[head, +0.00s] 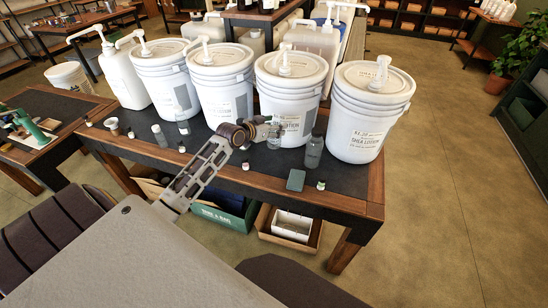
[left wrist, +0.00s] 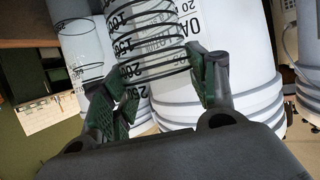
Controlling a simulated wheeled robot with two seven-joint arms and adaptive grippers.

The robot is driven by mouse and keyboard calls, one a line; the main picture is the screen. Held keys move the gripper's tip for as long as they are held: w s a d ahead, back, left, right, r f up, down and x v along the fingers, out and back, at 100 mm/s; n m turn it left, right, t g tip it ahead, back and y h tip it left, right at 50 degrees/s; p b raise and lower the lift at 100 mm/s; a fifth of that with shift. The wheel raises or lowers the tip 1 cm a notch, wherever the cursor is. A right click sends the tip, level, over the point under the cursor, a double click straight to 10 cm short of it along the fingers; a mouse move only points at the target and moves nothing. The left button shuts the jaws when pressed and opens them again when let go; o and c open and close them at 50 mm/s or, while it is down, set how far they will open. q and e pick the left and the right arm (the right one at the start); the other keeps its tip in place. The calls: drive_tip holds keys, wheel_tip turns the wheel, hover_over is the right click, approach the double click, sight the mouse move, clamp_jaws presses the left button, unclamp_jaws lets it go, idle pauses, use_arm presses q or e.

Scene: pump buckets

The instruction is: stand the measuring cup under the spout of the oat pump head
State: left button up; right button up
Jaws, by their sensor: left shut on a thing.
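My left gripper (head: 264,131) is over the front of the table. In the left wrist view my left gripper (left wrist: 160,92) has its green-padded fingers on both sides of the clear measuring cup (left wrist: 148,42), which has black graduation rings and numbers. The cup is small and partly hidden by the gripper in the head view. The oat bucket (head: 272,98), a white lidded bucket with a lotion label, stands just behind; its label (left wrist: 191,22) shows in the left wrist view. Its white pump head (head: 286,64) stands on the lid. I cannot tell whether the cup touches the table. My right gripper is not in view.
The shea lotion bucket (head: 364,115) stands to the right, and more white pump buckets (head: 216,85) to the left. A clear bottle (head: 314,151), a grey-green block (head: 296,180) and several small jars stand along the front of the dark-topped table (head: 345,190).

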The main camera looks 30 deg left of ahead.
sight(269, 146)
use_arm(q)
drive_tip(key=shift+f, duration=3.05)
drive_tip(key=shift+f, duration=1.85)
drive_tip(key=shift+f+b, duration=0.2)
drive_tip(key=shift+b, duration=0.1)
drive_tip(key=o, duration=0.9)
drive_tip(key=shift+c, duration=0.2)
drive_tip(key=shift+r, duration=0.2)
drive_tip(key=shift+s, duration=0.15)
drive_tip(key=v, duration=1.1)
drive_tip(key=shift+s+r, duration=0.25)
drive_tip(key=shift+s, duration=0.05)
